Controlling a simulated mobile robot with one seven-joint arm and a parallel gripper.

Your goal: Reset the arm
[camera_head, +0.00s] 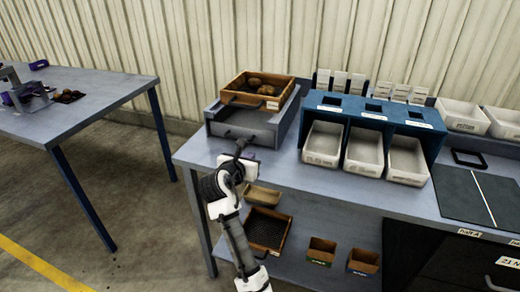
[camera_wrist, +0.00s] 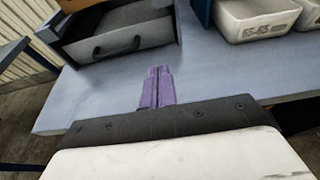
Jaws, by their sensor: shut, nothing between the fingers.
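My gripper (camera_head: 241,150) is at the left front part of the grey bench (camera_head: 320,181), just in front of a grey drawer unit. In the wrist view its purple fingers (camera_wrist: 156,88) are together with nothing between them, above the bench top near its front edge. My white and black arm reaches up to it from the bottom of the head view. The wrist view shows the drawer handle (camera_wrist: 117,47) ahead and to the left of the fingers. I cannot tell the exact height of the fingers over the bench.
A wooden tray (camera_head: 239,97) with potatoes sits on the drawer unit (camera_head: 241,131). White bins (camera_head: 323,143) stand in a blue rack to its right. Wooden crates (camera_head: 267,228) are on the lower shelf. A second table (camera_head: 70,115) is at the left, with open floor between.

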